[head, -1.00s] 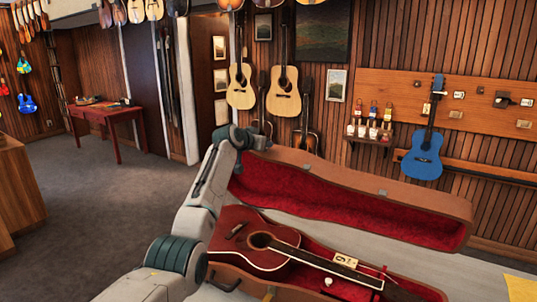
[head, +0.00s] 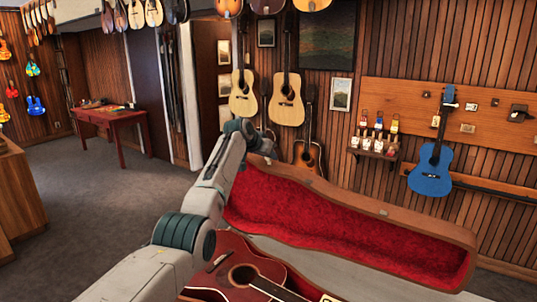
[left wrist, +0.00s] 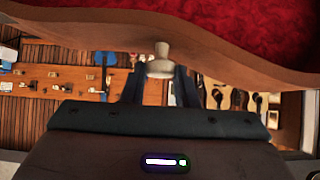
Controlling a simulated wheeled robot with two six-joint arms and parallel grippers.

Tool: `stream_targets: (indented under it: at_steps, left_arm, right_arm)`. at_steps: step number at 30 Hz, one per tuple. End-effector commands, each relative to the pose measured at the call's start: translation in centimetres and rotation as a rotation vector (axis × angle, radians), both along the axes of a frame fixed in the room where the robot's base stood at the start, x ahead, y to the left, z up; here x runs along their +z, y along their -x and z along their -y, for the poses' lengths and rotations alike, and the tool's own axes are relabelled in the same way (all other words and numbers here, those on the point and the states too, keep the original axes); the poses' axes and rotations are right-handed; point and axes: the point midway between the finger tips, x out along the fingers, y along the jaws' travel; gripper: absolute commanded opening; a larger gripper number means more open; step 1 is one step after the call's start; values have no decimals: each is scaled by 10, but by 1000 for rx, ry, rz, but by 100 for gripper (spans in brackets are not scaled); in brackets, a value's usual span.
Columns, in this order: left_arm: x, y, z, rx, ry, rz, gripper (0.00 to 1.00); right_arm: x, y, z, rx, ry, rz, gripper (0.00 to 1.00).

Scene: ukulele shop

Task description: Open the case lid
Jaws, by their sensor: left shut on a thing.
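The case lid (head: 400,217) stands raised behind the case, its red lining (head: 330,225) facing me. The lid edge (left wrist: 90,22) crosses the top of the left wrist view. My left gripper (left wrist: 160,75) is shut on a pale knob (left wrist: 160,60) at that edge. In the head view my left arm reaches to the lid's left end, and its fingers are mostly hidden by the wrist. A red-brown guitar (head: 226,255) lies in the case body, which is largely below the picture. My right gripper is not in view.
Guitars (head: 286,98) hang on the wood wall behind the lid, with a blue one (head: 430,172) at the right. A small shelf (head: 374,152) with bottles is on the wall. A red table (head: 110,118) stands back left. Grey floor (head: 80,200) is open at left.

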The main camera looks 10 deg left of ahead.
Motion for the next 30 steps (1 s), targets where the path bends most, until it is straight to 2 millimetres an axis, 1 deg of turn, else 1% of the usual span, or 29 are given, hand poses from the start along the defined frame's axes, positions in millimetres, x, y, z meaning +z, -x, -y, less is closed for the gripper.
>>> stream_targets:
  at_steps: [4, 5, 6, 14, 20, 25, 30]
  left_arm:
    - [0, 0, -1, 1, -1, -1, 0]
    - [0, 0, -1, 1, -1, -1, 31]
    - [0, 0, -1, 1, -1, -1, 35]
    - [0, 0, 0, 0, 0, 0, 35]
    - [4, 6, -3, 0, 1, 3, 35]
    - [14, 21, -8, 1, -1, 4, 35]
    - [32, 43, -16, 2, -1, 5, 35]
  right_arm:
    - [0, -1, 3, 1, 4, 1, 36]
    - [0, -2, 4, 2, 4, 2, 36]
    - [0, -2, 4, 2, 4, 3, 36]
    - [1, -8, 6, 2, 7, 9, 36]
    - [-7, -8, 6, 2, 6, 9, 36]
    - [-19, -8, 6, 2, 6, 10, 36]
    - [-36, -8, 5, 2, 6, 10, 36]
